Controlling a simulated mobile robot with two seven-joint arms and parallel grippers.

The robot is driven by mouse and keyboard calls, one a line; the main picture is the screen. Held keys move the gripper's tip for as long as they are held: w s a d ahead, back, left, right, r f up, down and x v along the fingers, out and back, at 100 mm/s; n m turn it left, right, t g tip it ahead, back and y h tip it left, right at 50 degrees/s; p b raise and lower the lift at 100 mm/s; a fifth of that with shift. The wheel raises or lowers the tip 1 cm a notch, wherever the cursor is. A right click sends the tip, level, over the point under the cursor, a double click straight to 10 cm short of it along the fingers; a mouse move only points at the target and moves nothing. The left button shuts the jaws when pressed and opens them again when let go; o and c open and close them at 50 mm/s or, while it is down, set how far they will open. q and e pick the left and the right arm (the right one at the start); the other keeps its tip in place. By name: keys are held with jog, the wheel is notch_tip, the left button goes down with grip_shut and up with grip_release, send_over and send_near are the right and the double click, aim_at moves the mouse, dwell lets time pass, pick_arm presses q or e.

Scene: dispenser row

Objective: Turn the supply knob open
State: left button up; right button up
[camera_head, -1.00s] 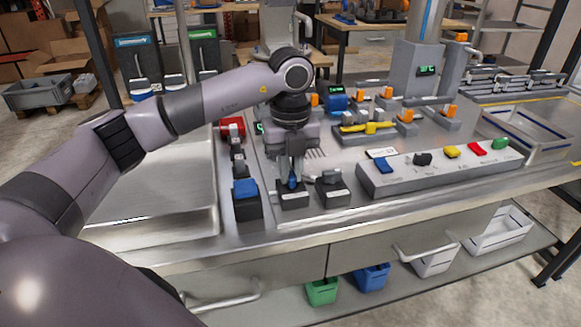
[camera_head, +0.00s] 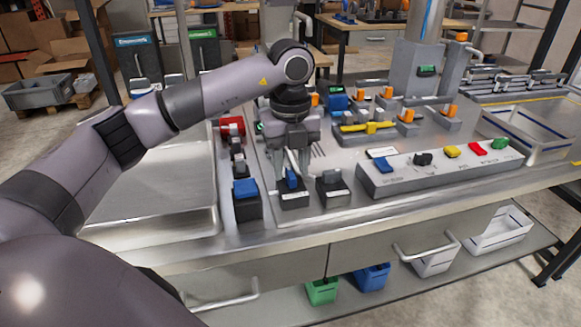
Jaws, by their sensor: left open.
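The fingers hide part of the knob's top. My right gripper is not in view.
A box with a dark knob (camera_head: 332,179) stands close on the right, and a blue-topped box (camera_head: 246,190) on the left. A sloped grey panel (camera_head: 440,172) with coloured knobs is further right. A steel tray (camera_head: 150,190) lies at the left.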

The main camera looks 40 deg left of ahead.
aim_at(290, 173)
pick_arm(q)
notch_tip(290, 173, up, 6)
jog(key=shift+r, duration=0.1)
jog(key=shift+s, duration=0.1)
dwell(0.6)
